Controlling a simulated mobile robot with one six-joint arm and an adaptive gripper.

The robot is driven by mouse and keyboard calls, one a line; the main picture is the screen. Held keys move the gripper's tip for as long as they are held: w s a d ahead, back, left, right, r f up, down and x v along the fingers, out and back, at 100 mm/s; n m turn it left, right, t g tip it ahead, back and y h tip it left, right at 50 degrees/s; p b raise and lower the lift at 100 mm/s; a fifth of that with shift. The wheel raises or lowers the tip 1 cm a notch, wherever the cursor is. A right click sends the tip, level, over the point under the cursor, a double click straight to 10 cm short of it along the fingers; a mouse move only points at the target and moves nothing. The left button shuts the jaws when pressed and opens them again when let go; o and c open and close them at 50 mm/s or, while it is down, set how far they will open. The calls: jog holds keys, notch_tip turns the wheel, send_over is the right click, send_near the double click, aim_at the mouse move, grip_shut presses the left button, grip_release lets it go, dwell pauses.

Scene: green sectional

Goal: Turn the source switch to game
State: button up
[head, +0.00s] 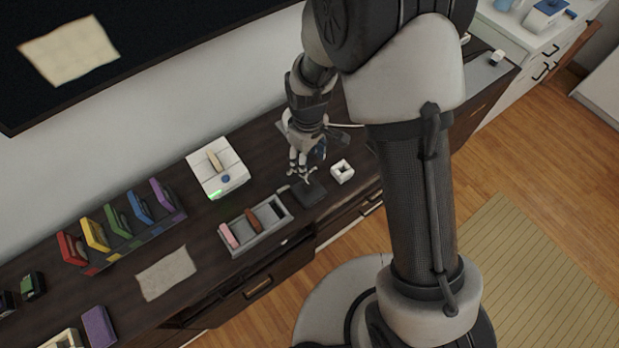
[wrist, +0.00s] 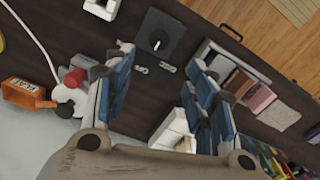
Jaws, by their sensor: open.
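A dark square plate (head: 309,193) lies on the dark wooden cabinet top, close to the front edge. It also shows in the wrist view (wrist: 172,26), with a round dark dial and a small pale mark; I take it for the source switch. I cannot read any label or tell its setting. My gripper (head: 301,174) hangs just above and behind the plate in the head view. In the wrist view my gripper (wrist: 163,85) has its blue-padded fingers spread, with nothing between them. The plate is beyond the fingertips, apart from them.
A grey compartment tray (head: 236,243) stands left of the plate, a small white square holder (head: 342,172) right of it. A white console (head: 217,168) with a green light is behind.

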aim_at(309, 184)
notch_tip(309, 184, down, 14)
jog(key=b, duration=0.3)
jog(key=shift+d+r, duration=0.1)
jog(key=shift+r, duration=0.15)
jog(key=shift+c, duration=0.2)
jog(key=c, duration=1)
jog(key=shift+m, duration=0.4)
jog(key=m, duration=0.3)
jog(key=shift+m, duration=0.3)
jog(key=shift+m+b, duration=0.3)
jog(key=shift+m, duration=1.9)
jog(key=shift+c, duration=0.2)
